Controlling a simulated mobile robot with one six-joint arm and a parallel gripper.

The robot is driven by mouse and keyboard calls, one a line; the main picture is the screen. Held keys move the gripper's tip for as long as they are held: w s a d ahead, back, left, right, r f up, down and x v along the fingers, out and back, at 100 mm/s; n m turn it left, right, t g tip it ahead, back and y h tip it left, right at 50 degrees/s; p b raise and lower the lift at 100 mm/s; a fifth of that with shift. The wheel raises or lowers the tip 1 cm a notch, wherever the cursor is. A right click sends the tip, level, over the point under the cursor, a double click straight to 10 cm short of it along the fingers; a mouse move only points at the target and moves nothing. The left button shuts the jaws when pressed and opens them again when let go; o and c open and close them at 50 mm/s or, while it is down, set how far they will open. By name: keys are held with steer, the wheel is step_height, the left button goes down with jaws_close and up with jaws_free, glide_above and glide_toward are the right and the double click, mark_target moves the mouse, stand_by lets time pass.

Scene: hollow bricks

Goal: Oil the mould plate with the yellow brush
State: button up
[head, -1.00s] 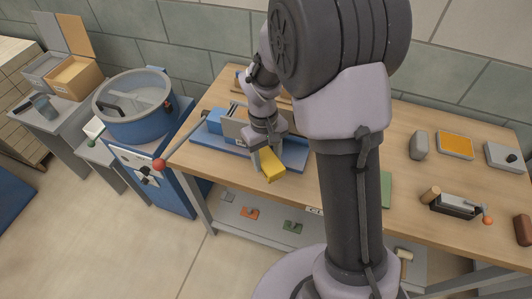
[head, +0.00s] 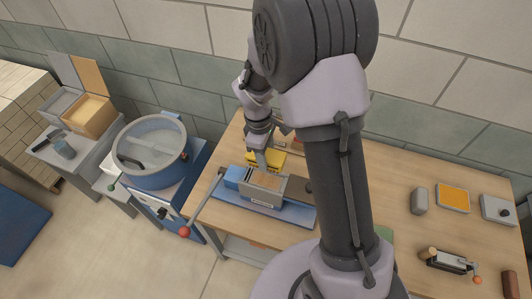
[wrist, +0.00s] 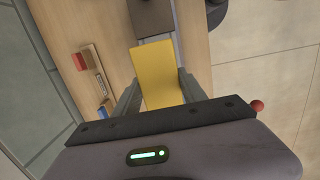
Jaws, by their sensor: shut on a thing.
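My gripper (head: 262,158) is shut on the yellow brush (head: 265,161). In the wrist view the brush (wrist: 158,65) shows as a yellow block between the two fingers (wrist: 160,92). In the head view the brush is at the far side of the grey mould box (head: 262,191), which sits on a blue base (head: 290,212) near the bench's left end. I cannot tell whether the brush touches the box. The mould plate is not clearly made out; a brownish surface shows inside the box.
A long lever with a red ball (head: 185,231) reaches out front left of the blue base. A blue drum mixer (head: 150,160) stands left of the bench (head: 400,165).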

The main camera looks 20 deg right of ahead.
mark_target(264, 173)
steer(key=f+b, duration=0.4)
steer(key=f, duration=0.1)
steer(key=f+b, duration=0.2)
steer(key=shift+s+f, duration=0.3)
steer(key=shift+f, duration=0.05)
steer(key=shift+w+f, duration=0.1)
steer(key=shift+f, duration=0.3)
steer(key=shift+f+b, duration=0.55)
steer(key=shift+f, duration=0.05)
steer(key=shift+d, duration=0.1)
steer(key=shift+s+d+r, duration=0.1)
steer(key=shift+s+d, duration=0.2)
stand_by(0.4)
steer(key=shift+w+a, duration=0.6)
steer(key=shift+a, duration=0.2)
